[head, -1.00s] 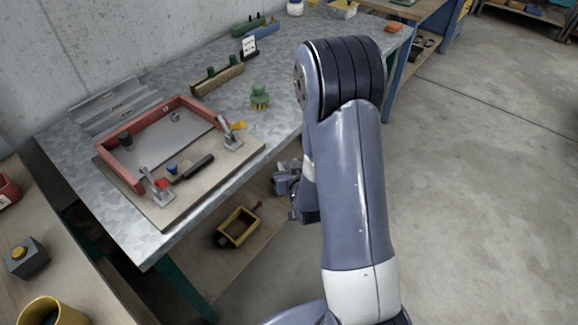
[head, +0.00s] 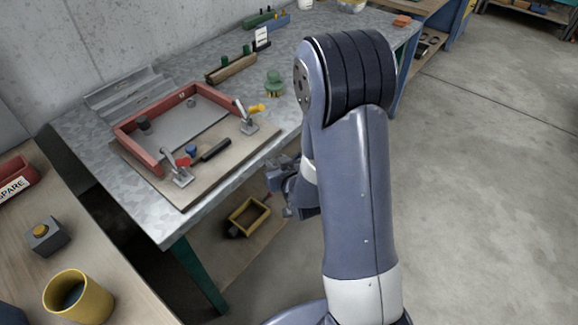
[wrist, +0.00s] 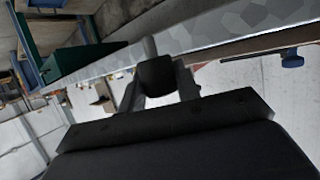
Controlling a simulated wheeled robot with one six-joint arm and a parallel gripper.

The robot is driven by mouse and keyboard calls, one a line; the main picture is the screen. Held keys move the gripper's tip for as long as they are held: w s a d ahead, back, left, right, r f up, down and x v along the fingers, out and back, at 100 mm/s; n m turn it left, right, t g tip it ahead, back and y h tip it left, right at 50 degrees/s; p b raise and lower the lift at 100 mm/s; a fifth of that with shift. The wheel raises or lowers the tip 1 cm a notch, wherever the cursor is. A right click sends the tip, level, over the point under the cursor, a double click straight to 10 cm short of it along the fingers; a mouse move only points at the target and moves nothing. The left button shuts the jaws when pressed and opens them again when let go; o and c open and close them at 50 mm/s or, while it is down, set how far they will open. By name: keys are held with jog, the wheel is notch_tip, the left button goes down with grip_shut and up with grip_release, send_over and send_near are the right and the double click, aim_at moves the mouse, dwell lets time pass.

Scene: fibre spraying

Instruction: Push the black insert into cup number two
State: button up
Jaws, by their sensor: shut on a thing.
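My gripper (head: 285,190) hangs beside the front edge of the metal table, partly hidden behind my arm. In the wrist view its two fingers (wrist: 158,88) are shut on a dark rounded piece, which looks like the black insert (wrist: 156,72). On the table, a red frame (head: 140,152) stands on a wooden board. A dark cylinder (head: 143,123) stands inside its left part and a small grey cup-like fitting (head: 190,102) near its back. No cup number is readable, so I cannot tell which is cup two.
Two toggle clamps, one red-tipped (head: 180,168) and one yellow-tipped (head: 249,117), stand along the board's front. A black-handled tool (head: 215,150) lies between them. A yellow open box (head: 250,217) sits on the lower shelf. A yellow mug (head: 78,297) stands on the left bench. Floor at right is clear.

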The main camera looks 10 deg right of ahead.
jog(key=w+a+r+n+g+y, duration=0.1)
jog(key=a+r+n+g+y, duration=0.1)
jog(key=a+r+n+y, duration=0.2)
jog(key=a+r+n+g+y, duration=0.3)
jog(key=a+r, duration=0.7)
jog(key=a, duration=0.8)
jog(key=shift+w+a+r+n+y, duration=0.3)
jog(key=shift+w+n+y, duration=0.1)
jog(key=shift+n+y, duration=0.65)
